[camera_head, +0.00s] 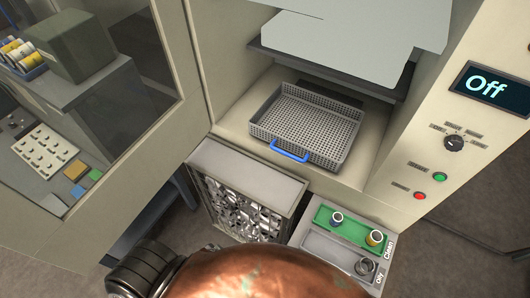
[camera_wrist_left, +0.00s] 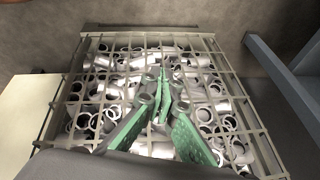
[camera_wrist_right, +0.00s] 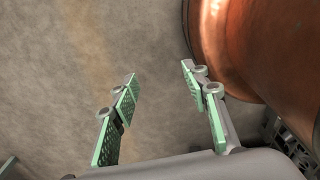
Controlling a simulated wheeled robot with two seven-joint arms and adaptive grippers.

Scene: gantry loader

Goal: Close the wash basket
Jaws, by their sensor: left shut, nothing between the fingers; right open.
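A grey perforated basket (camera_head: 320,99) with a blue handle (camera_head: 289,153) sits open-topped and looks empty in the machine's bay. I cannot tell whether a separate lid belongs to it. In the left wrist view my left gripper (camera_wrist_left: 165,72) is shut and empty, in front of a wire-grid crate (camera_wrist_left: 217,45) full of shiny metal rings. I cannot tell whether the fingertips touch the grid. The crate (camera_head: 208,197) also shows in the head view, below the bay. My right gripper (camera_wrist_right: 158,70) is open and empty over bare floor. Neither gripper shows in the head view.
A flat grey plate (camera_head: 340,45) hangs above the basket. A two-part tray (camera_head: 312,233), green and grey, holds a few ring parts beside the crate. A windowed door (camera_head: 170,120) stands left.

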